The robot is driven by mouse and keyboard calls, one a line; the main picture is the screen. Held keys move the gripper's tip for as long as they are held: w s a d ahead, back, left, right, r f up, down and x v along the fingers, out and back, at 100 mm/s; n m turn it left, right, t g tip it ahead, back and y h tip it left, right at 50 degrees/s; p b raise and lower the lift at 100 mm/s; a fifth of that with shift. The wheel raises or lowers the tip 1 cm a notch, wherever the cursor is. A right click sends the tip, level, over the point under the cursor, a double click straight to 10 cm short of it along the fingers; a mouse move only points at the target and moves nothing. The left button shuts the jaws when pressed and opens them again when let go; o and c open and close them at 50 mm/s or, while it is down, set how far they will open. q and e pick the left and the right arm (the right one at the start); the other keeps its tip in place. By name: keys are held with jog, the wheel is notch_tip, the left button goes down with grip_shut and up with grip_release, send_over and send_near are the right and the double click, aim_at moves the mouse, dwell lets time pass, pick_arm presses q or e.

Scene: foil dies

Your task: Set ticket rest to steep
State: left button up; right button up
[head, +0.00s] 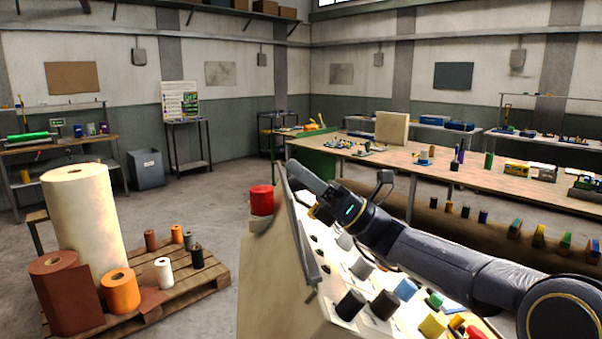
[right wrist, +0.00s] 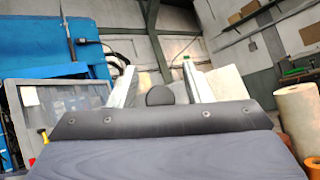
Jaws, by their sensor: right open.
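A thin dark grey board (head: 298,245), which looks like the ticket rest, leans on the sloped cream console (head: 262,270) and shows nearly edge-on. Its exact setting cannot be read. My right gripper (head: 298,172) is at the board's upper end; I cannot tell whether it touches. In the right wrist view my right gripper (right wrist: 157,85) is open, with its two pale fingers apart. A dark rounded piece (right wrist: 160,95) shows between the fingers; I cannot tell what it belongs to. My left gripper is out of view.
A red cylinder (head: 262,200) sits on the console's left side. Dark, blue and yellow knobs (head: 384,305) stand on its face below my right arm. A pallet (head: 190,300) with rolls is at left; a long workbench (head: 480,170) is behind. Open floor lies between.

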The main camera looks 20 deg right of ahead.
jog(key=shift+f, duration=0.1)
jog(key=b+v, duration=0.2)
jog(key=v, duration=0.5)
jog(key=shift+s+d+f, duration=0.15)
jog(key=shift+d+f, duration=0.05)
jog(key=shift+d, duration=0.1)
